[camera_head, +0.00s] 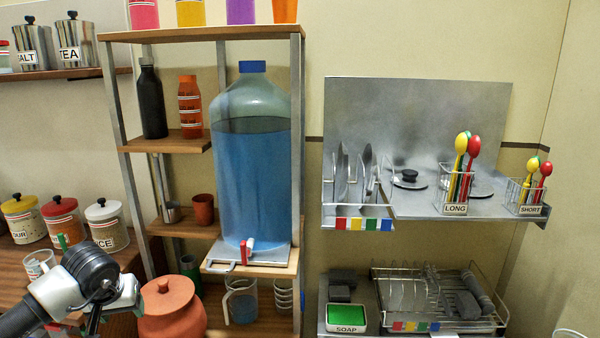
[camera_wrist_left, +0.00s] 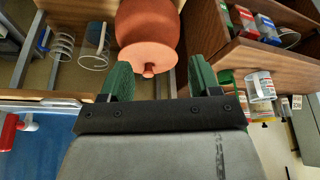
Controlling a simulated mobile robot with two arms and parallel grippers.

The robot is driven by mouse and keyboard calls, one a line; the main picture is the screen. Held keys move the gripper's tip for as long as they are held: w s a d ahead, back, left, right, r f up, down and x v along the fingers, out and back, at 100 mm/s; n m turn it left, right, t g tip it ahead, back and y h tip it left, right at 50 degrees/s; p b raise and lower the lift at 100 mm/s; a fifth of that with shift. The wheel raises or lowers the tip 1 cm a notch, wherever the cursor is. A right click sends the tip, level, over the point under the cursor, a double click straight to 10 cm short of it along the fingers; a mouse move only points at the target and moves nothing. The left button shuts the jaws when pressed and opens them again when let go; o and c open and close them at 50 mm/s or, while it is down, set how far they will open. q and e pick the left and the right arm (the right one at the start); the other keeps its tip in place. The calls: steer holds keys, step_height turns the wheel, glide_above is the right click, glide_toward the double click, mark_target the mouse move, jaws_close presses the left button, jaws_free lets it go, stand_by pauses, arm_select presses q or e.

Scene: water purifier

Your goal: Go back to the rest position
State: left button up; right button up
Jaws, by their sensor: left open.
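My left gripper (camera_head: 98,290) is at the lower left in the head view, in front of the left counter and beside the terracotta pot (camera_head: 172,308). In the left wrist view its two green fingers (camera_wrist_left: 160,78) are apart, with nothing held between them. The pot's lid knob (camera_wrist_left: 148,70) shows beyond the gap between the fingers; I cannot tell how far away it is. The water purifier (camera_head: 252,160), a large clear bottle of blue water with a red-and-white tap (camera_head: 248,246), stands on the rack. My right gripper is not in view.
A clear pitcher (camera_head: 241,301) stands below the tap. Lidded canisters (camera_head: 62,220) and a clear mug (camera_head: 39,263) stand on the left counter. A dish rack (camera_head: 438,298) and soap box (camera_head: 346,317) are at the lower right. The rack's posts (camera_head: 128,150) stand near my left arm.

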arm_select(q)
steer(key=d+f+n+h+p, duration=0.1)
steer(key=d+f+n+h, duration=1)
steer(key=d+f+n, duration=0.35)
steer(key=s+a+f+n+t+y+p, duration=0.1)
steer(key=s+f+n+t, duration=0.15)
steer(key=f+n, duration=0.65)
steer(key=s+f+n+t, duration=0.2)
steer(key=f+n+t, duration=0.3)
steer(key=n, duration=0.8)
steer(key=s+a+f+n+g+y, duration=0.2)
steer(key=s+f+n+y, duration=0.2)
steer(key=s+f+n, duration=0.5)
steer(key=s+a+f+n+g+y, duration=0.2)
steer(key=s+f+n+y, duration=0.1)
steer(key=s+f+n, duration=0.6)
steer(key=s+d+f+n+g, duration=0.1)
steer(key=s+f+n+g, duration=0.1)
steer(key=s, duration=0.6)
steer(key=s+d+f+n+g+y+p, duration=0.1)
steer(key=s+f+n+g, duration=0.1)
steer(key=s+n, duration=0.3)
steer(key=s+d+f+n+g, duration=0.1)
steer(key=s+f+n+g, duration=0.1)
steer(key=s, duration=0.9)
steer(key=shift+s+f+n+y, duration=0.3)
steer(key=shift+s+f+n, duration=0.1)
steer(key=shift+f+n, duration=0.6)
steer(key=shift+r+g, duration=0.1)
steer(key=shift+g, duration=0.15)
